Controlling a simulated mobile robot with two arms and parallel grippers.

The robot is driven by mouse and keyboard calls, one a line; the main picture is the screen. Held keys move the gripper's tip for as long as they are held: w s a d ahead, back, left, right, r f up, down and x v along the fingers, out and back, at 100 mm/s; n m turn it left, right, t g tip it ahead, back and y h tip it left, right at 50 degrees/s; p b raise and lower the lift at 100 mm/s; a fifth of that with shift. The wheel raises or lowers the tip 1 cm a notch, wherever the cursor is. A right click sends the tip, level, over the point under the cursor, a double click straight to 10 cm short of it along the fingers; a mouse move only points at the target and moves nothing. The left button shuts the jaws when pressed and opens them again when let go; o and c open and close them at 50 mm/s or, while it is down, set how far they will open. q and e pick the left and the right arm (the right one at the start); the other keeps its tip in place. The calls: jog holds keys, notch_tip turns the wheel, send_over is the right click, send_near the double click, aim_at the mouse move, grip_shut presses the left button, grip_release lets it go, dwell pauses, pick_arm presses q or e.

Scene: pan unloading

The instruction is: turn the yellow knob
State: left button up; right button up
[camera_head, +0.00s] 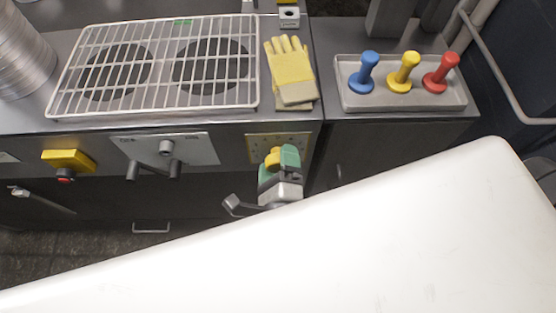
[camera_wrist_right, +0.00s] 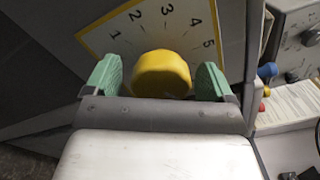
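The yellow knob (camera_wrist_right: 161,73) sits on a pale dial panel (camera_wrist_right: 172,28) marked with numbers 1 to 5. In the head view the knob (camera_head: 271,157) shows partly behind my right gripper (camera_head: 281,160), at the front face of the counter. My right gripper's two green fingers (camera_wrist_right: 158,82) stand on either side of the knob in the wrist view. A small gap shows on the left of the knob. On the right the finger is very close, and I cannot tell if it touches. My left gripper is not in view.
A wire rack (camera_head: 160,108) and yellow gloves (camera_head: 290,72) lie on the counter above. A grey tray (camera_head: 350,103) with blue, yellow and red knobbed pieces stands at right. A yellow box with a red button (camera_head: 68,158) and a lever (camera_head: 153,172) are on the front face.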

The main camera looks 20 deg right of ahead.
jog(key=b+v, duration=0.2)
jog(key=v, duration=0.8)
jog(key=shift+s, duration=0.4)
jog(key=shift+a, duration=0.1)
